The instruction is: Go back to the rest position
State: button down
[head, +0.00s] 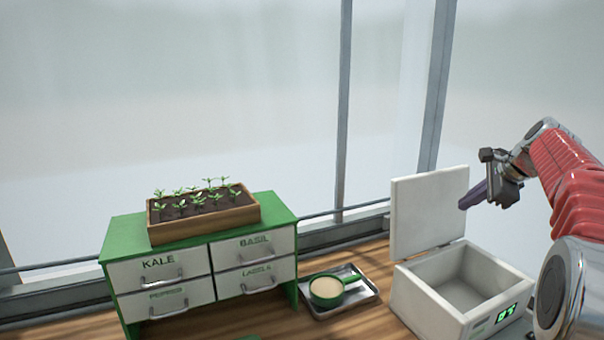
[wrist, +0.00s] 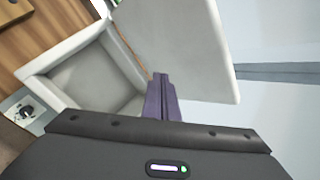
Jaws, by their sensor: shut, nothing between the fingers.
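My gripper (head: 464,205) is raised at the right in the head view, above and to the right of the open white box, in front of its upright lid. Its purple fingers are shut with nothing between them. In the wrist view the fingertips (wrist: 160,78) are together at the centre, seen against the box's lid edge. The red and silver arm reaches in from the right edge.
The white box (head: 425,302) has its lid (head: 425,210) standing open and looks empty inside. A green cabinet (head: 125,238) with labelled drawers carries a seedling planter (head: 205,230). Window posts (head: 343,110) rise behind.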

jog(key=s+a+f+n, duration=0.4)
jog(key=s+a+n, duration=0.3)
jog(key=s, duration=0.6)
jog(key=s+a+f+n+g+h, duration=0.1)
jog(key=s+a+f+n, duration=0.4)
jog(key=s+a, duration=0.5)
jog(key=s+a+f+n+g+h, duration=0.1)
jog(key=s+a+f+n, duration=0.4)
jog(key=s+a+n, duration=0.4)
jog(key=shift+s+a, duration=0.25)
jog(key=shift+s, duration=3.25)
